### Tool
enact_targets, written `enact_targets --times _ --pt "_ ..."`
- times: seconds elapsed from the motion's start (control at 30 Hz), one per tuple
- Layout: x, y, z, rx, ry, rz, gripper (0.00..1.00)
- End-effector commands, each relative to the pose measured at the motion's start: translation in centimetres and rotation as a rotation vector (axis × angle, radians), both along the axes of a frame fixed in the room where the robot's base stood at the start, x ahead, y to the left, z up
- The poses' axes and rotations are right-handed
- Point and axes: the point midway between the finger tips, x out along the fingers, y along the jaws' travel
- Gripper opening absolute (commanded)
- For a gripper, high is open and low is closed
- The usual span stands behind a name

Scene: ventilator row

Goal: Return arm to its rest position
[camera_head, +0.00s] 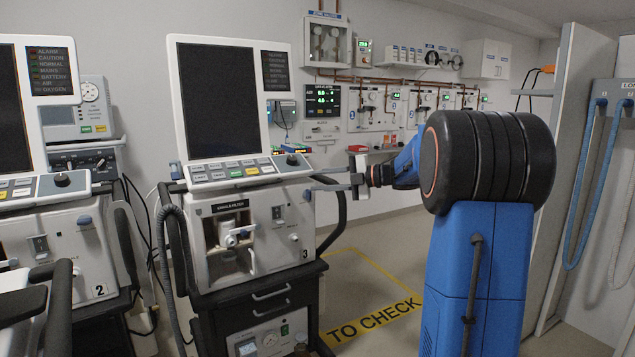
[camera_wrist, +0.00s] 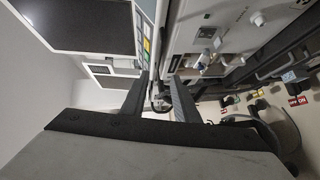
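My gripper (camera_head: 311,187) is at the right side of ventilator 3 (camera_head: 262,235), roughly level with the top of its lower cabinet. Its two fingers point left toward the machine and stand apart. In the wrist view my gripper (camera_wrist: 157,85) shows a clear gap between the fingers. A dark curved part shows in that gap, further off; I cannot tell whether it touches a finger. No object is seen held. My blue arm reaches out from the right of the head view, stretched toward the ventilator.
Ventilator 2 (camera_head: 75,240) stands at the left. A black rail (camera_head: 340,212) curves beside ventilator 3, close to my gripper. A yellow-marked floor area (camera_head: 375,318) labelled "TO CHECK" looks clear. Gas panels line the back wall. A grey partition (camera_head: 580,150) and blue hoses (camera_head: 590,180) stand right.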

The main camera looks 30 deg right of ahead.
Motion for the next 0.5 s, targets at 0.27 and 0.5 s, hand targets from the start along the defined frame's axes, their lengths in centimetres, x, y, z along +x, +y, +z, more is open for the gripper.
enact_targets --times 0.27,0.5 --pt "0.0 0.0 0.0 0.000 0.000 0.000 0.28" --pt "0.7 1.2 1.7 0.025 -0.025 -0.091 0.28"
